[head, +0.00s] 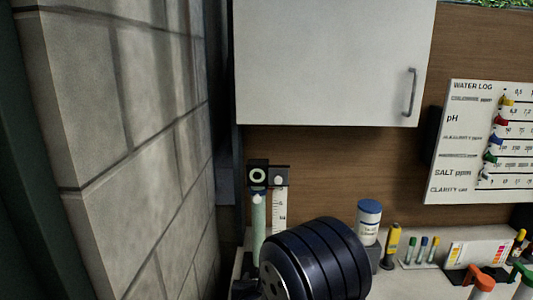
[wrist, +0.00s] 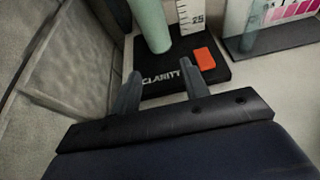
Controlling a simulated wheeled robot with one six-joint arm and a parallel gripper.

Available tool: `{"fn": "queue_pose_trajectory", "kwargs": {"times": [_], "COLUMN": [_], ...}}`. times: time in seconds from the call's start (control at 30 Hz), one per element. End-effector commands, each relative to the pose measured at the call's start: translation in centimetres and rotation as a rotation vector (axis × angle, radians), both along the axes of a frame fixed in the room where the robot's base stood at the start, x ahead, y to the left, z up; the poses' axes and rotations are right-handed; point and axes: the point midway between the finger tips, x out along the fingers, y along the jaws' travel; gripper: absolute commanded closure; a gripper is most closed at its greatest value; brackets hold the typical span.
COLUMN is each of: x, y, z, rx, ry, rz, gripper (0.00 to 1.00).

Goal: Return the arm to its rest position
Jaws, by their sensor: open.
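My gripper (wrist: 160,75) shows in the wrist view with its two grey fingers apart and nothing between them. Beyond the fingers is a black base marked CLARITY (wrist: 215,71), with a pale green tube (wrist: 150,22) and a white scale (wrist: 198,18) standing on it. An orange block (wrist: 204,59) lies on that base. In the head view my dark blue arm covers the lower middle, and my gripper's fingers are hidden. The pale green tube (head: 259,215) and scale (head: 279,210) stand behind my arm there.
A block wall (head: 130,150) rises close on the left. A white cabinet (head: 330,60) hangs above. Right of my arm stand a blue-capped container (head: 369,222), a yellow bottle (head: 391,246) and several small vials (head: 422,250). A water log board (head: 490,140) is at the right.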

Motion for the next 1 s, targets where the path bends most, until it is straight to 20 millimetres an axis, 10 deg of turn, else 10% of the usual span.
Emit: {"fn": "queue_pose_trajectory", "kwargs": {"times": [0.4,1.0], "x": [-5.3,-6.3], "y": [0.2,0.1], "z": [2.2,2.6], "rx": [0.001,0.002], "ry": [-0.001,0.001], "rz": [0.001,-0.004], "gripper": [0.57,0.57]}}
